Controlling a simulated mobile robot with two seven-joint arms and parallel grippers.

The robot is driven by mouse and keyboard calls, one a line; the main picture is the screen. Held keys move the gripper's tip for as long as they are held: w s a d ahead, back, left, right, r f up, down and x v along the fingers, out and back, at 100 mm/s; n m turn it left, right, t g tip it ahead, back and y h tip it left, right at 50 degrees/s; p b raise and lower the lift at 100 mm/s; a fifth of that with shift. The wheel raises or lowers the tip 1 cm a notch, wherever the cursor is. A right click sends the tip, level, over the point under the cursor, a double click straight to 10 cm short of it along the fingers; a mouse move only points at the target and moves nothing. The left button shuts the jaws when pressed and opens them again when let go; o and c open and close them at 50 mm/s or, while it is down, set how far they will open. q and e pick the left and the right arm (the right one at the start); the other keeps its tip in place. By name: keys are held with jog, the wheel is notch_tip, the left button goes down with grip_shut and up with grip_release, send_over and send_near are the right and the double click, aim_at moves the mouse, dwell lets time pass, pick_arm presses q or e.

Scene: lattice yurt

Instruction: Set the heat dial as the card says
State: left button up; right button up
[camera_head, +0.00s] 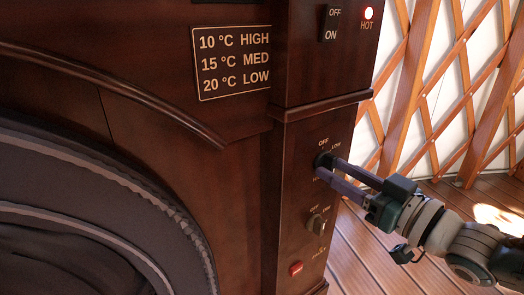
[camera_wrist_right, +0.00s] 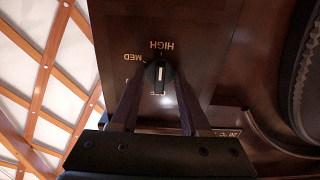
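The card (camera_head: 232,62) on the dark wooden front reads 10 °C HIGH, 15 °C MED, 20 °C LOW. The heat dial (camera_head: 322,159) is a dark knob on the narrow side panel, partly hidden by my fingers. In the right wrist view, upside down, the dial (camera_wrist_right: 161,76) has HIGH above it and MED to its left. My right gripper (camera_wrist_right: 160,82) is open, with a finger on either side of the dial; small gaps seem to show. My left gripper is not in view.
Below the heat dial are another knob (camera_head: 316,225) and a red button (camera_head: 296,269). Above are an OFF/ON switch (camera_head: 330,22) and a lit HOT lamp (camera_head: 368,13). A lattice wall (camera_head: 460,85) and open plank floor lie to the right.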

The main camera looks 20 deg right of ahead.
jog(key=shift+s, duration=0.25)
jog(key=p+v, duration=0.3)
jog(key=v, duration=0.6)
jog(key=shift+s, duration=0.25)
